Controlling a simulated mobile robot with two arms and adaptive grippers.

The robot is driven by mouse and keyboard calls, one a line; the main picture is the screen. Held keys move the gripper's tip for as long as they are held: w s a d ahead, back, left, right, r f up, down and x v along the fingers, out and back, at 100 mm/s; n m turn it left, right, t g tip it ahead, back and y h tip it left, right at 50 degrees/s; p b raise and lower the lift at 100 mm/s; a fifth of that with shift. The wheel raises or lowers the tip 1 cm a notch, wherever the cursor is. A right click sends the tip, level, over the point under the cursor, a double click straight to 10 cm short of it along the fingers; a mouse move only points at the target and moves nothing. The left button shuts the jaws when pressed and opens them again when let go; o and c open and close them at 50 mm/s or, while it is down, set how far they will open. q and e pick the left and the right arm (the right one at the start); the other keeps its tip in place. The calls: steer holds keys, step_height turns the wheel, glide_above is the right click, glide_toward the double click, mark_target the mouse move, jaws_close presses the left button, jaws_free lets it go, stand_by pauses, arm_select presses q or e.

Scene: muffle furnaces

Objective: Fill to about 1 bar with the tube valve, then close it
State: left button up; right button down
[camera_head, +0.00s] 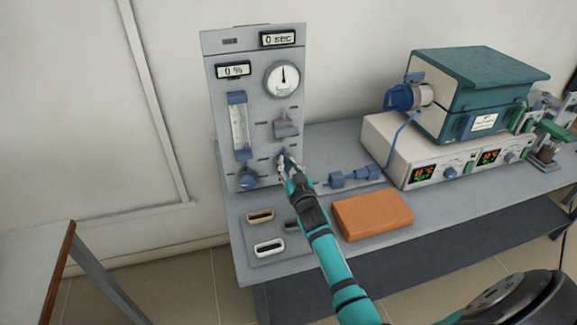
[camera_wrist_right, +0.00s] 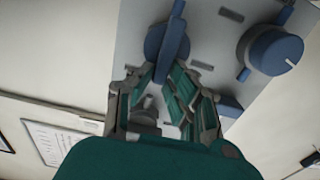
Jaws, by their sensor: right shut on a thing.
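The grey gas panel (camera_head: 218,120) stands upright at the back of the bench. Its round pressure gauge (camera_head: 282,79) has a needle pointing about straight up; its scale numbers are too small to read. My right gripper (camera_head: 284,162) is at the lower right of the panel, shut on a blue valve handle (camera_wrist_right: 168,40), whose flat grip is between the fingertips in the right wrist view (camera_wrist_right: 163,72). In the head view the gripper mostly hides this handle. I cannot tell which line the handle serves. My left gripper is not in view.
A blue round knob (camera_head: 249,181) is left of the gripper, below the flow tube (camera_head: 239,128). A grey valve (camera_head: 286,125) is just above. Displays read 0 % (camera_head: 234,70) and 0 sec (camera_head: 278,39). An orange block (camera_head: 373,214) and the furnace (camera_head: 470,90) stand right.

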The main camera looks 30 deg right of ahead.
steer(key=shift+a+n, duration=0.1)
steer(key=shift+n, duration=0.3)
steer(key=n+b, duration=0.1)
steer(key=n, duration=0.3)
steer(key=a+f+n+b, duration=0.1)
steer(key=n, duration=0.3)
steer(key=a+f+n+b, duration=0.1)
steer(key=n, duration=0.3)
steer(key=shift+w+a+n+b, duration=0.1)
steer(key=shift+w+n+b, duration=0.2)
steer(key=shift+n+b, duration=0.1)
steer(key=shift+a+f+n+b, duration=0.1)
steer(key=shift+f+n+b, duration=0.15)
steer(key=shift+n, duration=0.85)
steer(key=shift+f+n+b, duration=0.15)
steer(key=shift+n+b, duration=0.15)
steer(key=shift+n, duration=0.8)
steer(key=c, duration=1.3)
jaws_free()
